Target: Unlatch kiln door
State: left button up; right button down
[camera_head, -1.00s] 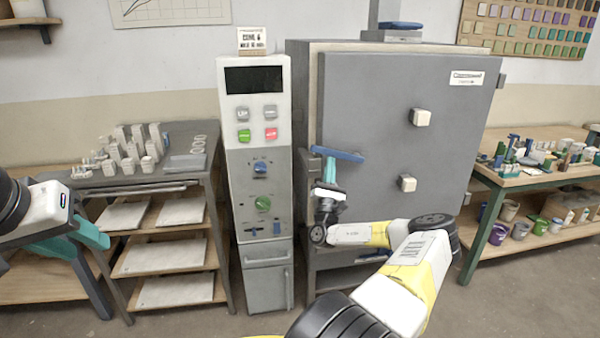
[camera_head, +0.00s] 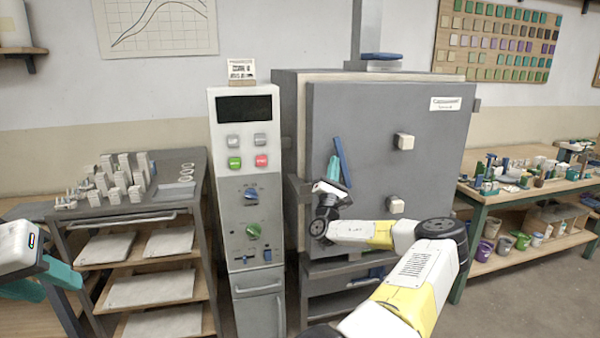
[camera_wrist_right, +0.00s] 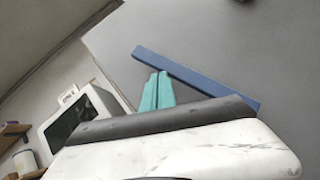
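The grey kiln door (camera_head: 375,120) stands at the front of the kiln, with a pale strip of the kiln showing at its left and top edges. The blue latch handle (camera_head: 342,160) on the door's left side is steeply tilted, near upright. My right gripper (camera_head: 333,168) is beside it on the left, its teal fingers close together. In the right wrist view the handle (camera_wrist_right: 215,87) crosses just past the shut fingertips (camera_wrist_right: 158,76); I cannot tell whether they touch. My left gripper (camera_head: 42,280) is at the lower left, fingers apart, away from the kiln.
A control cabinet (camera_head: 245,190) stands left of the kiln. Further left is a shelf rack (camera_head: 130,210) holding small pale pieces and slabs. Two white knobs (camera_head: 404,141) stick out of the door. A bench (camera_head: 530,190) with glaze items and buckets is at the right.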

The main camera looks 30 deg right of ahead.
aim_at(348, 157)
jog(key=shift+s+d+r, duration=0.15)
jog(key=shift+d+r, duration=0.2)
jog(key=shift+d, duration=0.2)
jog(key=shift+s+d+r, duration=0.15)
jog(key=shift+d+r, duration=0.2)
jog(key=shift+d, duration=0.2)
jog(key=shift+s+d+r, duration=0.15)
jog(key=shift+d+r, duration=0.05)
jog(key=shift+d, duration=0.45)
jog(key=shift+s+d+r, duration=0.15)
jog(key=shift+d, duration=0.5)
